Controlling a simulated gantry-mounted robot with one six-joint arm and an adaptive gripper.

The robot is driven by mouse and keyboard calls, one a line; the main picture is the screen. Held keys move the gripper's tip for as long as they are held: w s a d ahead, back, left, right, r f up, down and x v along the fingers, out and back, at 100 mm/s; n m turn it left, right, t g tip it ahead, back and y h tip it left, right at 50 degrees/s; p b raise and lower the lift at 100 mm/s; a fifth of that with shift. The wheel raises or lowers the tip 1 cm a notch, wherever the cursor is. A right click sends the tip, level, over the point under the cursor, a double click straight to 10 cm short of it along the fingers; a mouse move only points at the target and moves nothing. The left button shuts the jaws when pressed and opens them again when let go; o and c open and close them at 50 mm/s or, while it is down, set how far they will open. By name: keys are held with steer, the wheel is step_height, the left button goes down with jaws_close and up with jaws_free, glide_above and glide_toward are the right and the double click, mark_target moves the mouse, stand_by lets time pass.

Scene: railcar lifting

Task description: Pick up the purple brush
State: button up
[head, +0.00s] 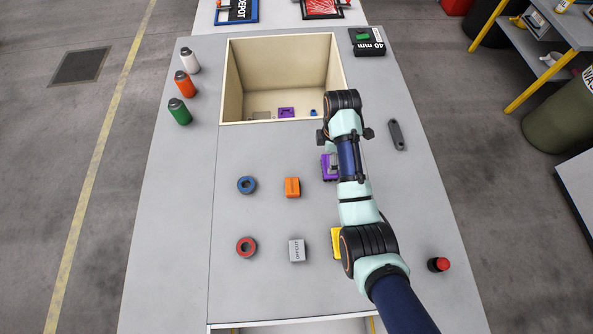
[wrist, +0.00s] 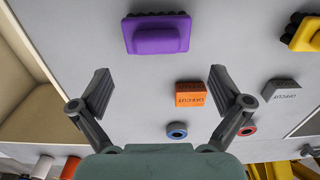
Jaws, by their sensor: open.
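The purple brush (head: 327,167) lies on the grey table, partly hidden by my arm in the head view. In the wrist view the purple brush (wrist: 157,36) shows whole near the top, its dark bristles along the upper edge. My gripper (wrist: 160,72) is open and empty, its two fingers spread wide. The brush appears beyond the fingertips, roughly centred between them and not touching. In the head view my gripper is mostly hidden by my arm.
An orange block (head: 292,187), grey block (head: 297,250), blue ring (head: 246,185), red ring (head: 246,247) and yellow brush (head: 336,242) lie nearby. An open bin (head: 233,80) holds small items. Bottles (head: 184,84) stand left; a dark grey tool (head: 396,135) lies right.

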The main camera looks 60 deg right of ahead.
steer(key=shift+s+d+f+b, duration=0.1)
steer(key=shift+d+f+b, duration=0.15)
steer(key=shift+f, duration=0.3)
steer(key=shift+s+d+f+b, duration=0.1)
steer(key=shift+d+f+b, duration=0.15)
steer(key=shift+f, duration=0.3)
steer(key=f+b, duration=0.1)
steer(key=f, duration=0.4)
steer(key=shift+s+f+b, duration=0.2)
steer(key=shift+f+b, duration=0.15)
steer(key=shift+f, duration=0.05)
steer(key=shift+r, duration=0.1)
steer(key=c, duration=0.9)
